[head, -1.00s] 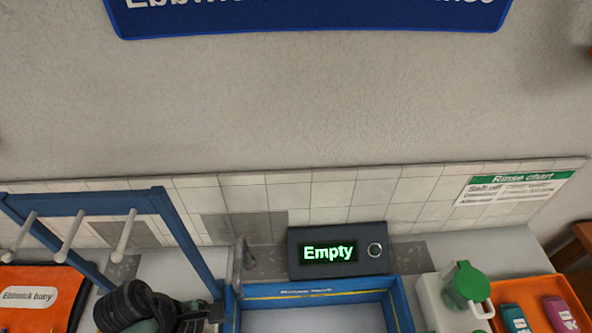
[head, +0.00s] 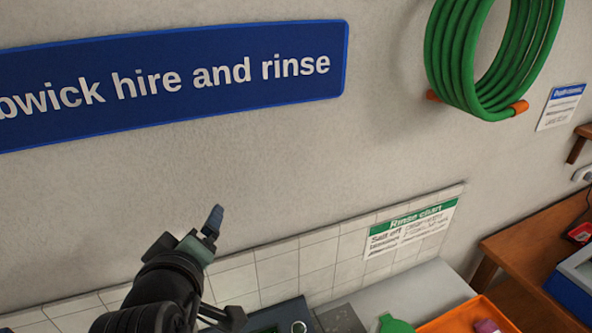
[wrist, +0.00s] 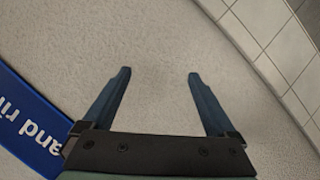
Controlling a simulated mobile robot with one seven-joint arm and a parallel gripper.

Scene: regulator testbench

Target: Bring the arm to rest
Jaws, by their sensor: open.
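My gripper (head: 190,238) is raised in front of the wall in the head view, at the end of my black arm, with its fingers pointing up. In the wrist view my gripper (wrist: 159,74) shows two blue-grey fingers spread apart with nothing between them. Only plain grey wall lies beyond the fingertips. I cannot tell how far the wall is from them.
A blue sign (head: 180,82) and a coiled green hose (head: 490,50) hang on the wall. Below are a rinse chart (head: 412,227), an orange tray (head: 468,318) and a wooden table (head: 520,245) at right. The space right of my gripper looks clear.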

